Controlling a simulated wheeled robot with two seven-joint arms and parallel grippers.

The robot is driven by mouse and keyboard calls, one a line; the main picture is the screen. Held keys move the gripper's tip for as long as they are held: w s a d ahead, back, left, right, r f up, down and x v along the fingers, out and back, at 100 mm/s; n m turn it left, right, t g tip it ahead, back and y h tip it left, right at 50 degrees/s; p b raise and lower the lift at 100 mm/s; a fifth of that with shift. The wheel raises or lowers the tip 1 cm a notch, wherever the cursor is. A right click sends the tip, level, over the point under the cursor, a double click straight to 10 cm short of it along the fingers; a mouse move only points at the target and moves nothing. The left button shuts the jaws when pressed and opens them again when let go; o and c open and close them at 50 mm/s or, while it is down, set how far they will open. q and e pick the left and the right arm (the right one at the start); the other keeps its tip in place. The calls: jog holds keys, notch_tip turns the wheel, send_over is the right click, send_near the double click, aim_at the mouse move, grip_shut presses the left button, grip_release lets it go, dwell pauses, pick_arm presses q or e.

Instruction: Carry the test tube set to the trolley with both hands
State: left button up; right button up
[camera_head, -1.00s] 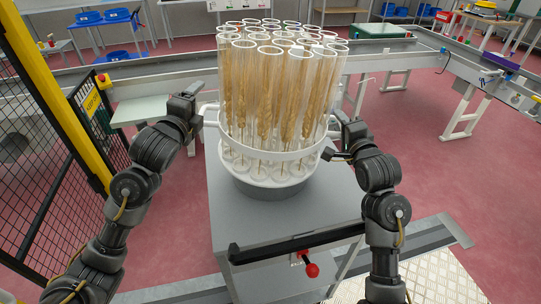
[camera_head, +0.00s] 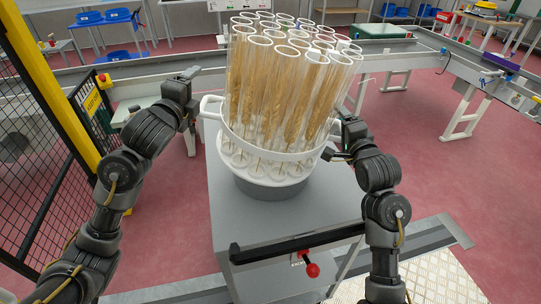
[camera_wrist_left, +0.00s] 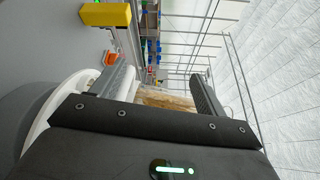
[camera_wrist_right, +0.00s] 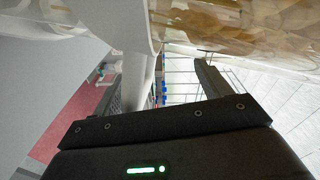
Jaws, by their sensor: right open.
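The test tube set is a white round rack (camera_head: 232,148) with two side handles, holding clear tubes of wheat ears (camera_head: 285,90). It stands on a grey round base on top of the grey trolley (camera_head: 230,215); its tubes lean to the right.
A black bar and red knob (camera_head: 312,270) are at the trolley's front. A black mesh fence with a yellow post (camera_head: 60,90) stands at left. A conveyor frame (camera_head: 460,65) runs behind and right. Red floor (camera_head: 440,190) is free at right.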

jog(key=s+d, duration=0.1)
jog(key=s, duration=0.7)
jog(key=shift+d+r, duration=0.15)
jog(key=shift+d, duration=0.1)
notch_tip(320, 180, up, 13)
jog(key=p, duration=1.5)
jog(key=shift+r+p, duration=0.2)
jog(key=shift+p, duration=0.15)
jog(key=shift+w, duration=0.1)
